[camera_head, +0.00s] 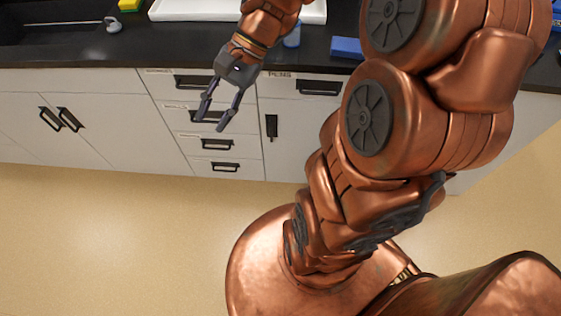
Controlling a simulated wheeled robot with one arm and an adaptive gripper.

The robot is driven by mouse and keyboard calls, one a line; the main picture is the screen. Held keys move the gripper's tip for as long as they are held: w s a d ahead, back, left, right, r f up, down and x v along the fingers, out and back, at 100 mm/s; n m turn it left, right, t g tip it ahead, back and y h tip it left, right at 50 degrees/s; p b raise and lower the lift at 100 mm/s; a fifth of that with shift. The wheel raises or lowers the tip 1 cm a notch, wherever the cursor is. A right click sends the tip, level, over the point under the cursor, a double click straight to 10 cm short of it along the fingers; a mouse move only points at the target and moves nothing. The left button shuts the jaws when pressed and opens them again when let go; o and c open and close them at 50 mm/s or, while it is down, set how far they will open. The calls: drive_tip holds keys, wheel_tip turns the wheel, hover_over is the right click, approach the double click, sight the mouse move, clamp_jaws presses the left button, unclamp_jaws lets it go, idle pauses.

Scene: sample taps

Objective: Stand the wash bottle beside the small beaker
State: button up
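My gripper (211,122) is open and empty, its two dark fingers apart and pointing down in front of the drawer fronts. A small blue, cup-like or bottle-like object (292,37) stands on the black counter just right of my wrist. It is partly hidden by my arm, and I cannot tell whether it is the small beaker or the wash bottle. No other object can be made out as either one.
The black counter (150,48) runs along the top. On it are a white tray (190,12), a blue block (346,47), a yellow sponge-like block (130,5) and a small grey-white item (112,24). White drawers and cupboards with black handles are below. The floor (110,240) is clear.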

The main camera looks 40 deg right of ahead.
drive_tip(key=s+d+f+n+h, duration=0.2)
drive_tip(key=s+n+h, duration=0.2)
drive_tip(key=s, duration=0.3)
drive_tip(key=s+d+f+n+h, duration=0.1)
drive_tip(key=s+d+n+h, duration=0.1)
drive_tip(key=s+n+h, duration=0.2)
drive_tip(key=s+n, duration=0.2)
drive_tip(key=s, duration=0.2)
drive_tip(key=shift+f+n+g+h, duration=0.3)
drive_tip(key=shift+f+g+h, duration=0.1)
drive_tip(key=shift+s, duration=0.1)
